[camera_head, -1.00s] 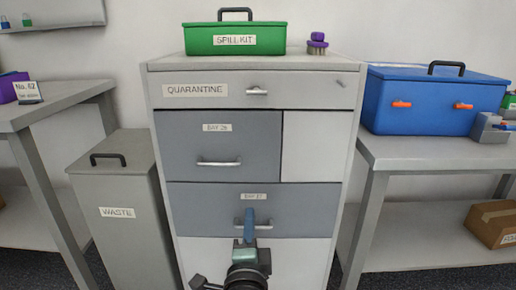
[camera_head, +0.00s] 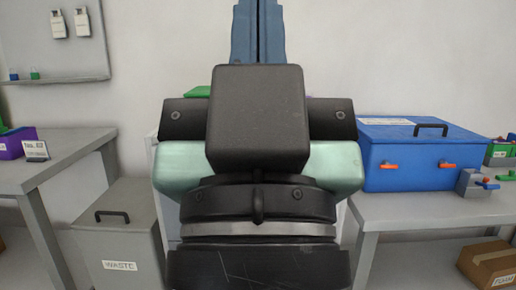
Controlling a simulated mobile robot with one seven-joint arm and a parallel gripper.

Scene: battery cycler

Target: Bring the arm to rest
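My gripper (camera_head: 258,30) is raised upright in the middle of the head view, close to the camera. Its two blue fingers point up and lie side by side with no clear gap; I see nothing held between them. Their tips run out of the top of the picture. My dark wrist and pale green gripper body hide most of the drawer cabinet (camera_head: 150,150) behind. Only slivers of the cabinet show, so I cannot see its drawers.
A grey waste bin (camera_head: 122,235) stands left of the cabinet. The left bench (camera_head: 60,165) holds a purple box. The right bench (camera_head: 435,208) bears a blue case (camera_head: 415,160) with orange latches. A cardboard box (camera_head: 490,265) sits on its lower shelf.

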